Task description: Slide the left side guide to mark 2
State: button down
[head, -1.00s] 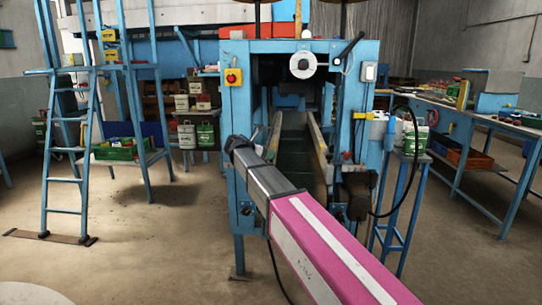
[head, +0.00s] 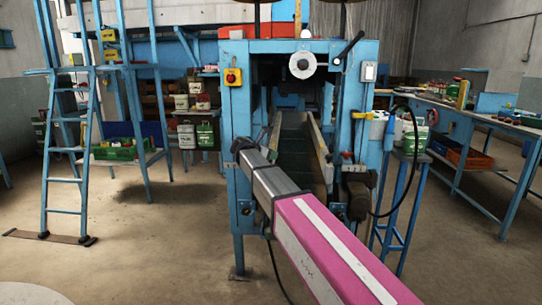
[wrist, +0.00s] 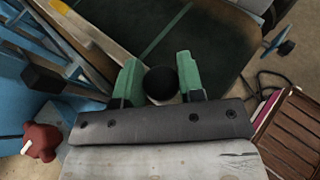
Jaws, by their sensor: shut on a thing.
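The left side guide (head: 275,132) is a pale rail along the left of the dark belt in the head view. It also shows in the wrist view as a tan rail (wrist: 92,38) at upper left. My gripper (wrist: 162,84) has green fingers on either side of a round black knob (wrist: 161,80) and is shut on it. The knob's join to the guide is hidden. I cannot make out mark 2 or any scale numbers.
The right side guide (head: 319,138) runs along the belt's other side. The blue machine frame (head: 237,100) stands close on both sides. A red knob (wrist: 41,141) shows at lower left in the wrist view. The dark belt (wrist: 205,35) between the guides is clear.

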jog(key=a, duration=0.3)
jog(key=c, duration=0.8)
grip_release()
jog(key=shift+d, duration=0.1)
jog(key=shift+c, duration=0.2)
jog(key=v, duration=1)
jog(key=shift+s+a, duration=0.25)
jog(key=shift+a, duration=0.05)
jog(key=shift+r, duration=0.1)
